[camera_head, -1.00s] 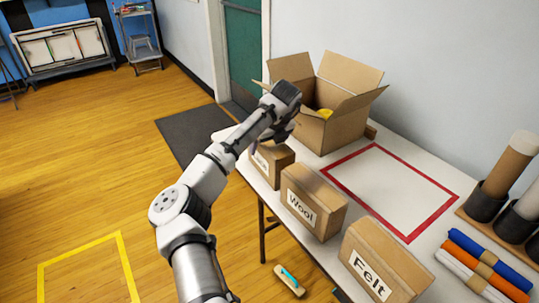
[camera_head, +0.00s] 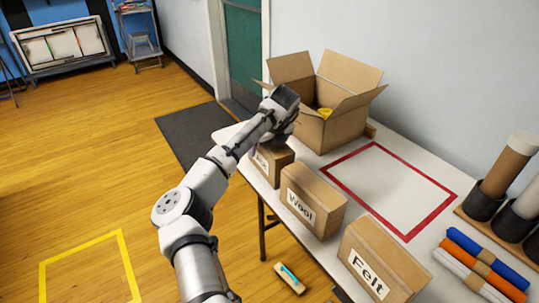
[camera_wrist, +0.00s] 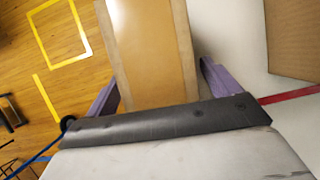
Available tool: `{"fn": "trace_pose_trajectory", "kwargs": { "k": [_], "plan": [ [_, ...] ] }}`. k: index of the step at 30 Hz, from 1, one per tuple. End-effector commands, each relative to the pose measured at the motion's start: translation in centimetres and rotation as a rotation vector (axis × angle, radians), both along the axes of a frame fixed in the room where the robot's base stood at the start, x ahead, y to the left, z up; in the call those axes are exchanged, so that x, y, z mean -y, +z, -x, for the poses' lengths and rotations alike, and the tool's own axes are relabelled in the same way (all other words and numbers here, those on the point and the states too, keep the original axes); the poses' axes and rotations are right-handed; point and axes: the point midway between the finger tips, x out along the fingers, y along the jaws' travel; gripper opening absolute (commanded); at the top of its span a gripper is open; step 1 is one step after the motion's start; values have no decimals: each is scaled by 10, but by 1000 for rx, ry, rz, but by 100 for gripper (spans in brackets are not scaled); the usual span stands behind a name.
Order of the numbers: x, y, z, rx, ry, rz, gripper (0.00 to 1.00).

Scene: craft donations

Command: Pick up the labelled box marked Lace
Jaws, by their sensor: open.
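The far small cardboard box (camera_head: 274,164) stands at the table's left edge, in line with the boxes marked Wool (camera_head: 313,200) and Felt (camera_head: 383,262). Its white label is partly covered by my gripper, so I cannot read it fully. My gripper (camera_head: 272,142) is low over this box, pointing down. In the wrist view the box top (camera_wrist: 152,50) fills the gap between my two purple fingers (camera_wrist: 160,88). The fingers are open, one on each side of the box. I cannot tell whether they touch it.
A large open carton (camera_head: 335,128) with something yellow inside stands just behind the far box. A red outlined area (camera_head: 385,185) on the table is empty. Dark cup-like holders with tubes (camera_head: 485,205) and blue, orange and white rolls (camera_head: 487,262) are at the right.

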Motion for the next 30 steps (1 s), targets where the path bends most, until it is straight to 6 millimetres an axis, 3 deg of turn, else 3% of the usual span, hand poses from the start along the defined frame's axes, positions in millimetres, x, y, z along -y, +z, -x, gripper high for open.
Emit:
{"fn": "trace_pose_trajectory", "kwargs": {
  "k": [8,21,30],
  "plan": [
    [0,0,0,0,0,0,88],
    [0,0,0,1,0,-1,30],
    [0,1,-1,3,0,-1,30]
  ]
}}
